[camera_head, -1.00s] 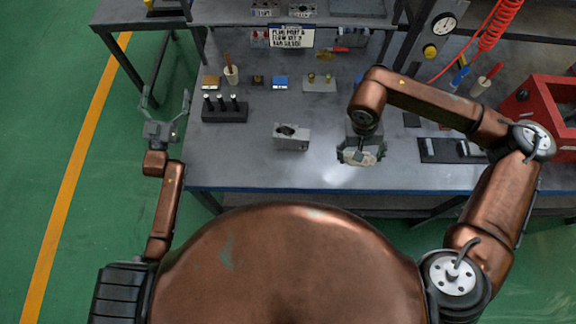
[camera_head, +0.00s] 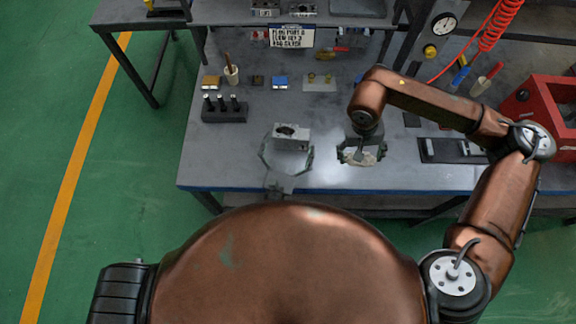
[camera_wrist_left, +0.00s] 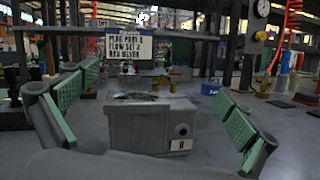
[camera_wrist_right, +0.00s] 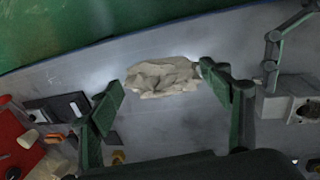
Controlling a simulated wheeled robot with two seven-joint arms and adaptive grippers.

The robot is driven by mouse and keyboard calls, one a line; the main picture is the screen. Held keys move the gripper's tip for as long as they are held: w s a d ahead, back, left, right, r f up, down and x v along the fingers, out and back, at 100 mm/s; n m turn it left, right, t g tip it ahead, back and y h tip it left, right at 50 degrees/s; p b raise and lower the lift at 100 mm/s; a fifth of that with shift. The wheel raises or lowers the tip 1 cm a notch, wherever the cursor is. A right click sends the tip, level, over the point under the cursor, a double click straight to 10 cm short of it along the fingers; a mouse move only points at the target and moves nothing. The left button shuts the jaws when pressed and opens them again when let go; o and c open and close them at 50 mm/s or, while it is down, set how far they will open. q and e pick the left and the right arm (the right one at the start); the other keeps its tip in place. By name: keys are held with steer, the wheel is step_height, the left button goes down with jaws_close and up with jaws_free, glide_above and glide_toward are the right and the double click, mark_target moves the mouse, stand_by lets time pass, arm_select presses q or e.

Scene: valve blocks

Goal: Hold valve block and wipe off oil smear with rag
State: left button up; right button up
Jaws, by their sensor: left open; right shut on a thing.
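The grey valve block (camera_head: 291,143) sits on the table, left of my right gripper. It also shows in the left wrist view (camera_wrist_left: 150,126), with a dark patch on its top; I cannot tell whether that is the oil smear. My left gripper (camera_head: 288,153) is open, low at the table's front, with one finger on each side of the block. A gap shows between fingers and block in the left wrist view. My right gripper (camera_head: 361,155) is shut on the pale, crumpled rag (camera_wrist_right: 162,76) near the tabletop.
A black tray (camera_head: 452,150) and a red bin (camera_head: 545,105) are at right. The front-left tabletop is clear.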

mark_target(292, 136)
arm_select(q)
steer(key=s+f+n+y, duration=0.1)
steer(key=s+f, duration=0.1)
steer(key=s+f+n+g+y, duration=0.1)
steer(key=s+f+n, duration=0.1)
steer(key=s+f+n+g+y, duration=0.1)
steer(key=s+f, duration=0.1)
steer(key=shift+s+a+f+y, duration=0.2)
steer(key=shift+a+y, duration=0.1)
steer(key=shift+y, duration=0.1)
steer(key=w, duration=0.8)
steer(key=w+d, duration=0.1)
steer(key=w, duration=0.3)
steer(key=shift+f, duration=0.1)
steer(key=shift+c, duration=0.4)
steer(key=c, duration=1.7)
